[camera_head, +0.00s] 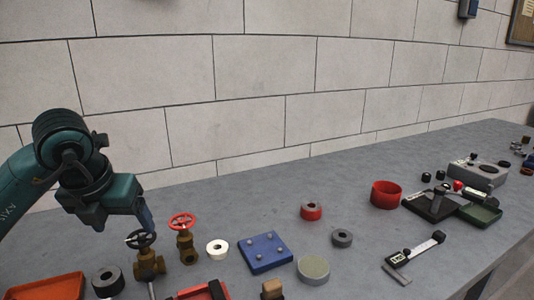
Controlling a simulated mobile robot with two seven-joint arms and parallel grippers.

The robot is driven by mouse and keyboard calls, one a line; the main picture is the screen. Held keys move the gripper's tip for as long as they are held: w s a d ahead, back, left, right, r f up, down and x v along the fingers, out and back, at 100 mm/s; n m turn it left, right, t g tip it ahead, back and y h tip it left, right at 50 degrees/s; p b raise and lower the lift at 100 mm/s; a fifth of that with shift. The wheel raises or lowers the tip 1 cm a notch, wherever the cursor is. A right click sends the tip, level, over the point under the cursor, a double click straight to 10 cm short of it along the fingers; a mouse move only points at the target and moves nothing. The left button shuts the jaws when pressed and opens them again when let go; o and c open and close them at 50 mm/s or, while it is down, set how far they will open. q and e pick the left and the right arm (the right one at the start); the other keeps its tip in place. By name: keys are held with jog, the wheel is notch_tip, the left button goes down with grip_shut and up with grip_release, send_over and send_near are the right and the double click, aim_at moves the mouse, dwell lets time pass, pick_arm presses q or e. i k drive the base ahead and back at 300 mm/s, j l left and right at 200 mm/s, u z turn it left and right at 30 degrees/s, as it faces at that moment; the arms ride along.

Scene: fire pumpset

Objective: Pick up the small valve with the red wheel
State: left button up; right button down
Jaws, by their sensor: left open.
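The small valve with the red wheel (186,247) stands upright on the grey bench, its brass-brown body under a red handwheel. A similar brass valve with a black wheel (149,266) stands just to its left and nearer. My left gripper (147,218) points down from the left, above and behind the black-wheeled valve and left of the red wheel. It is open and appears empty; its fingers are partly hidden and small in view. My right gripper is not in view.
Near the valves are a white ring (217,257), a black ring (107,284), a blue block with pegs (265,263) and an orange tray (45,289). A red cup (385,203) and tools stand farther right. A block wall (250,100) runs behind the bench.

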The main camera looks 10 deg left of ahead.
aim_at(189, 256)
jog(key=k, duration=0.95)
